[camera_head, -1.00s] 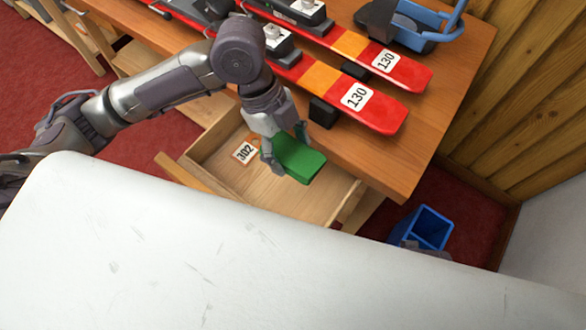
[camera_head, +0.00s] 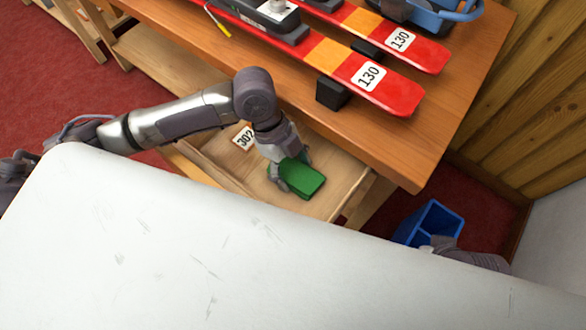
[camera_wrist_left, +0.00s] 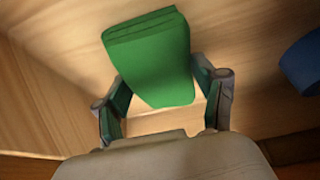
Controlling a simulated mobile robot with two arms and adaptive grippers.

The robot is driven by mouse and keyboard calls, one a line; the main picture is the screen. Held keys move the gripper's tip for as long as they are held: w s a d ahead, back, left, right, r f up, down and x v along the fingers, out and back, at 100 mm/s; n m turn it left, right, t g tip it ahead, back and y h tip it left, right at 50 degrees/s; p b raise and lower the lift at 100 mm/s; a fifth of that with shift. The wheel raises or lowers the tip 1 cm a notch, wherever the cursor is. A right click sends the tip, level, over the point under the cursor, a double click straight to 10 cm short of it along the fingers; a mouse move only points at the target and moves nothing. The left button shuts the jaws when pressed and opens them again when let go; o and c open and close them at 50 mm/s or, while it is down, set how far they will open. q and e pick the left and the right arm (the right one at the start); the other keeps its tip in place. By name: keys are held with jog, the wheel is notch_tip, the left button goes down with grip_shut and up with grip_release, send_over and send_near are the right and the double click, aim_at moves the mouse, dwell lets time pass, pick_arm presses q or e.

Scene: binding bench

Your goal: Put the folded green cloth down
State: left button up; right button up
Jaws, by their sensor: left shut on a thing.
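The folded green cloth (camera_head: 303,179) is held in my left gripper (camera_head: 290,176), over or inside the open wooden drawer (camera_head: 342,193) under the bench top. The left wrist view shows the cloth (camera_wrist_left: 151,60) between the two fingers of the left gripper (camera_wrist_left: 163,105), with pale wood beneath it. I cannot tell whether the cloth touches the drawer floor. A part of my right arm shows at the lower right, but its gripper is not in view.
The bench top (camera_head: 400,150) overhangs the drawer and carries red skis (camera_head: 395,92) marked 130. A tag marked 302 (camera_head: 244,138) lies in the drawer's left part. A blue bin (camera_head: 432,222) stands on the floor at right.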

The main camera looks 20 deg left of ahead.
aim_at(294, 171)
pick_arm(q)
jog(key=shift+f, duration=0.1)
jog(key=o, duration=1)
jog(key=shift+o, duration=0.2)
jog(key=shift+r, duration=0.35)
jog(key=p+v, duration=0.1)
jog(key=v, duration=0.2)
jog(key=shift+p, duration=0.4)
jog(key=a, duration=0.2)
jog(key=w+a, duration=0.1)
jog(key=a, duration=0.1)
jog(key=w+a, duration=0.1)
jog(key=a, duration=0.1)
jog(key=shift+f, duration=0.2)
jog(key=a, duration=0.1)
jog(key=w+a, duration=0.1)
jog(key=a+p, duration=0.1)
jog(key=a, duration=0.1)
jog(key=shift+w, duration=0.3)
jog(key=shift+w+a, duration=0.25)
jog(key=shift+a, duration=0.4)
pick_arm(e)
jog(key=shift+w+a+f, duration=0.1)
jog(key=shift+w+f, duration=0.4)
jog(key=shift+f, duration=0.1)
